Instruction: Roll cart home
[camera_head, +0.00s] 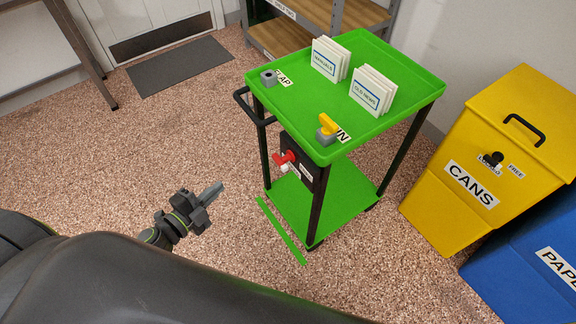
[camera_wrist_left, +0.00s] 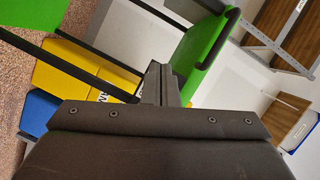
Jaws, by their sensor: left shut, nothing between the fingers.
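The green cart (camera_head: 290,121) stands at the centre of the head view, with a top tray, dark posts, a lower shelf (camera_head: 345,208) and a black push handle (camera_head: 247,108) on its left side. A red knob (camera_head: 284,160) sits on a dark panel on its near side. A grey block with a yellow lever (camera_head: 328,128) is at the tray's near corner. My left gripper (camera_head: 214,191) is shut and empty, to the left of the cart and apart from it. In the left wrist view the cart's green tray (camera_wrist_left: 200,45) shows tilted beyond the fingers (camera_wrist_left: 160,84). My right gripper is not in view.
A green strip (camera_head: 282,232) lies on the floor before the cart. A yellow CANS bin (camera_head: 430,215) and a blue bin (camera_head: 510,285) stand at the right. Shelving (camera_head: 345,22) is behind the cart. Speckled floor is clear left of the cart up to a grey mat (camera_head: 180,67).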

